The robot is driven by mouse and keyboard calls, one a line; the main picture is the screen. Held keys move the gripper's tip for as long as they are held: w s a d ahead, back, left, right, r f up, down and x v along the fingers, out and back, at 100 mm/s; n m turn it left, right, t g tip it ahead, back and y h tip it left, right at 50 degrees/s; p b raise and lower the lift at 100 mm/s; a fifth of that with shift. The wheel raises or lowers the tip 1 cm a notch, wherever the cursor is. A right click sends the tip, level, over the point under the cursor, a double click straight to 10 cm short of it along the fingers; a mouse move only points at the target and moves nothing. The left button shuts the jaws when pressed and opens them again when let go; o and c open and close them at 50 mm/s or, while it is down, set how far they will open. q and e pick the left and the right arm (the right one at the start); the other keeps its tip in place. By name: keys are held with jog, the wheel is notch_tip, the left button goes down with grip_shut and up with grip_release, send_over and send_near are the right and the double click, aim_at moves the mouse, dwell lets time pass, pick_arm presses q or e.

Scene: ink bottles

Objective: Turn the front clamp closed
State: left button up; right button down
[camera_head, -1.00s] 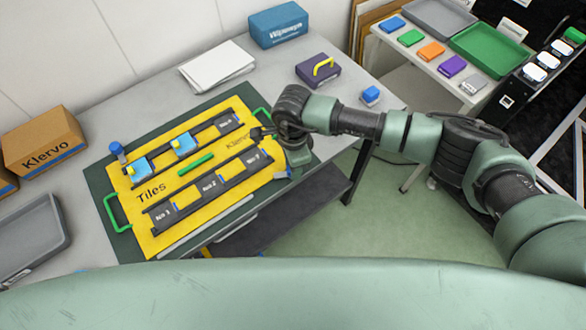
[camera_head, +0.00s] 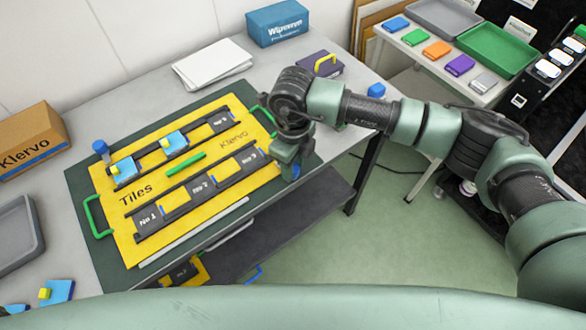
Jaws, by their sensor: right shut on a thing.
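A yellow board (camera_head: 131,228) marked Tiles and Klervo lies on a dark green mat (camera_head: 85,190) at the table's front edge. A blue-topped clamp (camera_head: 100,147) stands upright at the board's far left corner. My right gripper (camera_head: 291,171) points down at the mat's front right corner. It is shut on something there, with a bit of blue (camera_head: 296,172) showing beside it. This is likely the front clamp, but the gripper and wrist mostly hide it, so its turn angle cannot be told. My left gripper is out of view.
Two black rails hold the board's numbered slots, the far one (camera_head: 152,156) with two blue tiles in it. Green handles (camera_head: 97,217) flank the board. A cardboard box (camera_head: 30,140), grey tray (camera_head: 18,235), white sheets (camera_head: 212,66) and blue box (camera_head: 278,24) stand around it.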

jog(key=shift+w+m+b, duration=0.1)
jog(key=shift+m+b, duration=0.6)
jog(key=shift+m, duration=0.4)
jog(key=shift+r, duration=0.1)
jog(key=c, duration=1.1)
grip_release()
jog(key=shift+o, duration=0.2)
notch_tip(320, 180, up, 8)
jog(key=shift+f+b, duration=0.1)
jog(key=shift+b, duration=0.85)
